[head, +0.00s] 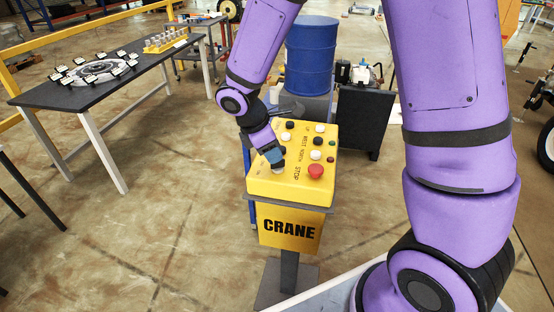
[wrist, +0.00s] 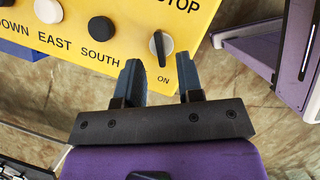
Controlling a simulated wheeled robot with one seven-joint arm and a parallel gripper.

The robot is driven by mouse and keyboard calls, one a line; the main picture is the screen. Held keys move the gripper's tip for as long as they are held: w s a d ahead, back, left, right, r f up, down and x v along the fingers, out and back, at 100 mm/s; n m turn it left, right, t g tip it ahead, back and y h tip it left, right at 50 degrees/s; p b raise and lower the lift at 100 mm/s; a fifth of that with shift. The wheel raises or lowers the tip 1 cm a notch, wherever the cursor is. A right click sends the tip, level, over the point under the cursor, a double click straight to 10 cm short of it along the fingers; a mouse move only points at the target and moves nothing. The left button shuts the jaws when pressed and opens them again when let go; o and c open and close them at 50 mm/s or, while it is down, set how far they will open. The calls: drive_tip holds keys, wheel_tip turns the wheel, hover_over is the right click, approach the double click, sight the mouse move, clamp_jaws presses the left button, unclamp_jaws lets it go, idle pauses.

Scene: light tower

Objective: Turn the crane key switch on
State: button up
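The yellow crane control box (head: 262,185) stands on a post with a CRANE sign below it. In the wrist view, the key switch (wrist: 160,45) is a round dial with a black upright handle, near the box's edge. The word ON is printed on the side of it toward my gripper. My gripper (wrist: 159,80) is open, with its two dark blue fingers apart and nothing between them. The switch lies just beyond the fingertips, roughly in line with the gap. In the head view, my gripper (head: 272,156) is over the box's left side and partly hides the switch.
A red stop button (head: 315,171) and several black and white buttons sit on the box top. A blue barrel (head: 311,55) and a dark cabinet (head: 364,120) stand behind. A black table (head: 110,78) is at the left. The floor between is clear.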

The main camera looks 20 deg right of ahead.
sight(278, 165)
drive_tip(key=shift+x, duration=1.9)
drive_tip(key=shift+c, duration=0.2)
clamp_jaws()
